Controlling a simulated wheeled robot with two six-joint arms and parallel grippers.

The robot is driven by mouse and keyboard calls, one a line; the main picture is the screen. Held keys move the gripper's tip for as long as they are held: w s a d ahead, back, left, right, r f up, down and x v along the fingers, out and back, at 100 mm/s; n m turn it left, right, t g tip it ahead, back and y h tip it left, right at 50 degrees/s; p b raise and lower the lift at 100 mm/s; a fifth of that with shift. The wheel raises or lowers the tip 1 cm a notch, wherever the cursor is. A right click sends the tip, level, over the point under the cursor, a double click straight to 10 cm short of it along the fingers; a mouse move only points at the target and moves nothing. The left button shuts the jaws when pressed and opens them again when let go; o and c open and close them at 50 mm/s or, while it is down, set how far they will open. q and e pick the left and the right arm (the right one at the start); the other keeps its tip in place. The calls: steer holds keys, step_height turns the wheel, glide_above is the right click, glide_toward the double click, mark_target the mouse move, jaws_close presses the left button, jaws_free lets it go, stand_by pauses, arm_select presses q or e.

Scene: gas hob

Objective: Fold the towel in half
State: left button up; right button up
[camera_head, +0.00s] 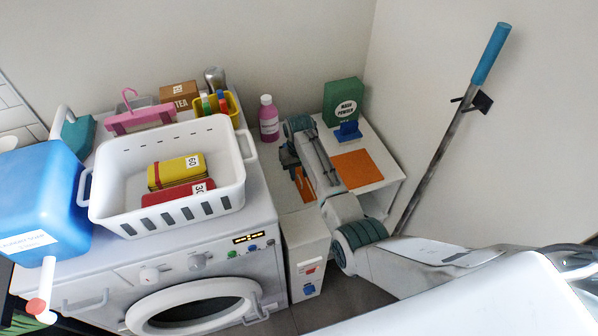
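The orange towel (357,168) lies flat on a white surface right of the washing machine. My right arm crosses over it and hides its middle; another orange part (304,186) shows left of the arm. My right gripper (290,163) is at the towel's left side, pointing down beside the orange part. Its fingertips are small and partly hidden, so I cannot tell whether they are open or hold the towel's edge. My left gripper is not in view.
A white basket (120,180) with yellow and red folded cloths stands on the washing machine (265,215). A pink bottle (268,120), a green box (343,100) and a blue object (348,131) stand behind the towel. A blue container (40,195) is far left. A blue-handled pole (490,55) leans on the right wall.

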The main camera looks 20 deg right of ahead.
steer(key=shift+f, duration=0.1)
jaws_close()
stand_by(1.4)
